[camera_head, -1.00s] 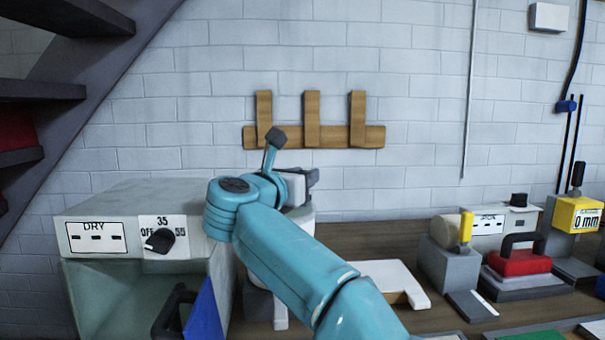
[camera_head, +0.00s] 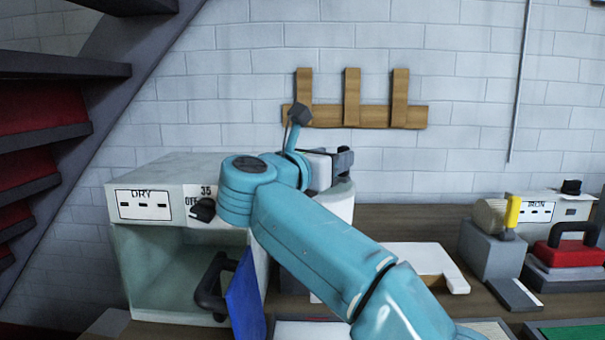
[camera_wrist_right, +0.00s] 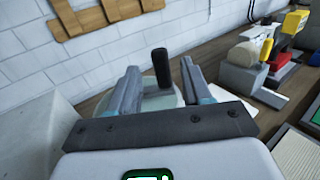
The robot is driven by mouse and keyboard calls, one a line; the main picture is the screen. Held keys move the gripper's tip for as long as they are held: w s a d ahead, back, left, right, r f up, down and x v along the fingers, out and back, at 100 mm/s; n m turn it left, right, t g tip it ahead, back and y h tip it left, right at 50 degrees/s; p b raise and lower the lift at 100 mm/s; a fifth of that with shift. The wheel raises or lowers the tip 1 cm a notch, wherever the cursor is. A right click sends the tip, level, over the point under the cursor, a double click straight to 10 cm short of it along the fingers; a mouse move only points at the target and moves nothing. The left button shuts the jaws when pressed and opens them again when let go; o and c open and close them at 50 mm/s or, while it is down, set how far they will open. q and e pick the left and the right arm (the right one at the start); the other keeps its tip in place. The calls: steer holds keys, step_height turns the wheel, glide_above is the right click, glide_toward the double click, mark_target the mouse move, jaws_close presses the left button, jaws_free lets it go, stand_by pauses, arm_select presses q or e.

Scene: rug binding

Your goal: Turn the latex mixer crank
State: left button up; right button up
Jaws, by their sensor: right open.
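The latex mixer is a pale round drum (camera_head: 341,203) on the bench, mostly hidden behind my right arm in the head view. In the right wrist view its light top (camera_wrist_right: 160,101) shows below a black upright crank handle (camera_wrist_right: 161,68). My right gripper (camera_wrist_right: 160,78) is open, with its two grey fingers on either side of the handle in the picture. I cannot tell whether the handle is fully between them or just beyond; no contact shows. In the head view the right gripper (camera_head: 344,160) is at the drum's top. My left gripper is not in view.
A dryer box (camera_head: 180,173) with an open front and a blue panel (camera_head: 245,297) stands left of the mixer. A white board (camera_head: 418,262), a grey device with a yellow lever (camera_head: 512,212) and a red-topped iron (camera_head: 570,255) lie right. A wooden rack (camera_head: 352,115) hangs behind.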

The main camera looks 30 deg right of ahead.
steer(key=v, duration=1.1)
steer(key=shift+s+a, duration=0.15)
